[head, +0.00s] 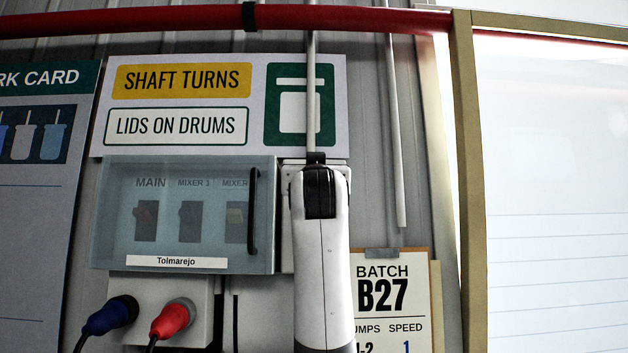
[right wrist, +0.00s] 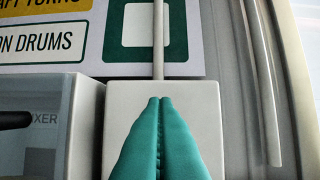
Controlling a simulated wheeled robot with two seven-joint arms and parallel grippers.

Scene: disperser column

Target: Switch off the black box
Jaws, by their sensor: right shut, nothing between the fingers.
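No box that is clearly black shows. A light grey box (right wrist: 198,105) is on the wall under a conduit; in the head view my right arm hides most of it, and only its edge (head: 344,180) shows. My right gripper (right wrist: 160,99) is shut and empty, its teal fingers in front of this box; I cannot tell whether they touch it. To its left is a switch case (head: 110,235) with a closed clear cover and a black handle (head: 253,210).
A blue plug (head: 108,316) and a red plug (head: 172,318) stick out below the case. A sign (head: 222,70) is above it. A batch card (head: 385,290) hangs at the lower right. A red pipe (head: 350,18) runs across the top. A wooden frame (head: 467,180) stands at right.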

